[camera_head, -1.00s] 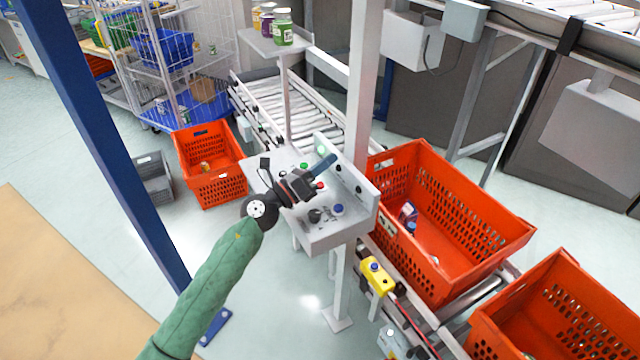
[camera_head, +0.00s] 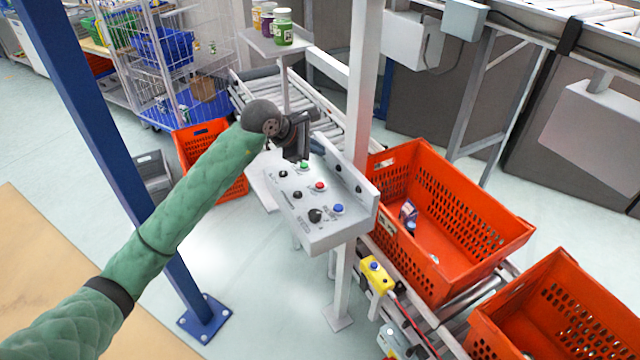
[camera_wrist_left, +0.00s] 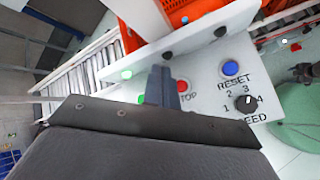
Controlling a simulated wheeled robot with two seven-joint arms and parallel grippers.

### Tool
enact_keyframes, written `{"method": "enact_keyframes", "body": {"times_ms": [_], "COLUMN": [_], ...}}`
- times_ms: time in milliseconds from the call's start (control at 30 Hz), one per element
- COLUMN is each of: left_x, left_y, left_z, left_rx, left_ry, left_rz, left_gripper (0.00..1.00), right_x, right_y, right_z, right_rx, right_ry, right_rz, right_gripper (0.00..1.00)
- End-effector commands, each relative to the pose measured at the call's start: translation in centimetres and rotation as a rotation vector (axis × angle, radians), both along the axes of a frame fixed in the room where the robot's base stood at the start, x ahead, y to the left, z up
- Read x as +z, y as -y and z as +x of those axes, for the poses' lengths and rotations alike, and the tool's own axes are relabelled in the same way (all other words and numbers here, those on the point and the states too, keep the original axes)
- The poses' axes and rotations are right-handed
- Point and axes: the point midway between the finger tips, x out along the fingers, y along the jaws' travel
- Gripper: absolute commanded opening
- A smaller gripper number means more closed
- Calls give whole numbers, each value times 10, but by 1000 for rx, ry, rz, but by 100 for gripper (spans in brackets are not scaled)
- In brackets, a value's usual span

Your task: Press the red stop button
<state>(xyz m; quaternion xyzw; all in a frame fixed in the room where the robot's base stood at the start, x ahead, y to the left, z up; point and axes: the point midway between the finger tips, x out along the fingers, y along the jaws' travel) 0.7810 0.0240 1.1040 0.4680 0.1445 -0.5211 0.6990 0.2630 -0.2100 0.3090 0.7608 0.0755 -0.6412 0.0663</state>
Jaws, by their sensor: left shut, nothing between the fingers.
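The red stop button (camera_head: 320,186) sits on the sloping grey control panel (camera_head: 275,202), between a green button (camera_head: 303,165) and a blue button (camera_head: 338,208). My left gripper (camera_head: 318,147) is shut and empty. It is above the panel's far end near the green button, clear of the red one in the head view. In the left wrist view, the shut fingers (camera_wrist_left: 161,85) appear just left of the red button (camera_wrist_left: 183,86) and partly cover its STOP label. The blue RESET button (camera_wrist_left: 231,68) is further right.
The panel's raised back plate (camera_head: 352,180) has dark buttons and stands close to my fingers. A grey post (camera_head: 362,80) rises behind it. A shelf with jars (camera_head: 283,27) is beyond. Orange totes (camera_head: 440,220) stand on the right; a blue post (camera_head: 100,130) is at left.

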Motion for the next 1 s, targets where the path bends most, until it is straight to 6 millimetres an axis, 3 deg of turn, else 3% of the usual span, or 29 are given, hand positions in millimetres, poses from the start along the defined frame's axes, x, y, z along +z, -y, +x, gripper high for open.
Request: {"method": "enact_keyframes", "body": {"times_ms": [167, 467, 1000], "left_x": [1, -2, -59], "left_y": [-3, -2, -2], "left_z": [2, 1, 1], "left_rx": [1, 0, 2], "left_ry": [5, 3, 0], "left_rz": [19, 16, 14], "left_gripper": [0, 0, 0], "right_x": [1, 2, 2], "right_y": [7, -1, -7], "right_z": [3, 6, 6], "right_rx": [3, -1, -3], "right_ry": [4, 8, 7], "right_rz": [-7, 2, 8], "right_gripper": [59, 59, 59]}}
